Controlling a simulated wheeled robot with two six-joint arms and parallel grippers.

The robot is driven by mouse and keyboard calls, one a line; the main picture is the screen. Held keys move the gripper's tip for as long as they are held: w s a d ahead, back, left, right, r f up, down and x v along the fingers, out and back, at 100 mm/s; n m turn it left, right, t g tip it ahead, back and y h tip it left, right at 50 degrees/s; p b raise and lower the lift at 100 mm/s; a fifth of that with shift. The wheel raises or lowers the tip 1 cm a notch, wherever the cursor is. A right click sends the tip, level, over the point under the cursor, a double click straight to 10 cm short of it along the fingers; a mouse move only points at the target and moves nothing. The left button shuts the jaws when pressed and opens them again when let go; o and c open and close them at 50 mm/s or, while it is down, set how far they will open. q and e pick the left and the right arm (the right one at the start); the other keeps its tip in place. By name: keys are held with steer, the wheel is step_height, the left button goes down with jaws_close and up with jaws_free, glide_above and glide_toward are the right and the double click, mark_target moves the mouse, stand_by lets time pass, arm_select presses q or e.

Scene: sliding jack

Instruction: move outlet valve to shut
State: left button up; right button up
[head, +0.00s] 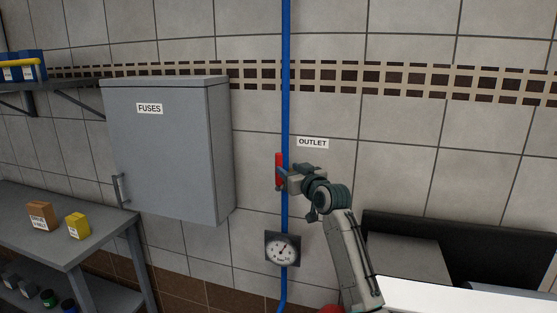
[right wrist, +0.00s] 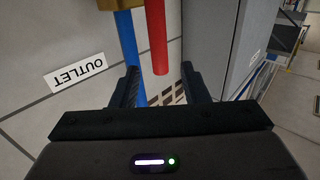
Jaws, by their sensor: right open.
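The outlet valve's red lever (head: 279,162) is roughly upright alongside the blue pipe (head: 286,100), just left of the OUTLET label (head: 313,142). In the right wrist view the red lever (right wrist: 158,40) runs nearly parallel to the blue pipe (right wrist: 128,45), with a bit of brass valve body (right wrist: 122,4) at the top edge. My right gripper (head: 284,178) is at the lever, and partly hides it and the valve body in the head view. Its jaws (right wrist: 160,82) are open, with the lever's end showing between them, apart from both fingers. My left gripper is not in view.
A grey fuse box (head: 165,150) juts from the tiled wall left of the pipe. A pressure gauge (head: 282,249) sits on the pipe below the valve. A grey workbench (head: 105,245) with small boxes stands at lower left. The wall right of the label is bare.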

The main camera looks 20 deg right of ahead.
mark_target(281, 165)
steer(key=w, duration=0.1)
steer(key=w+p, duration=0.1)
steer(key=w, duration=0.1)
steer(key=shift+w+a, duration=0.3)
steer(key=shift+a, duration=0.05)
steer(key=w, duration=0.2)
steer(key=w+p, duration=0.1)
steer(key=shift+a+f, duration=0.15)
steer(key=shift+a, duration=0.1)
steer(key=shift+w, duration=0.4)
steer(key=c, duration=0.6)
jaws_close()
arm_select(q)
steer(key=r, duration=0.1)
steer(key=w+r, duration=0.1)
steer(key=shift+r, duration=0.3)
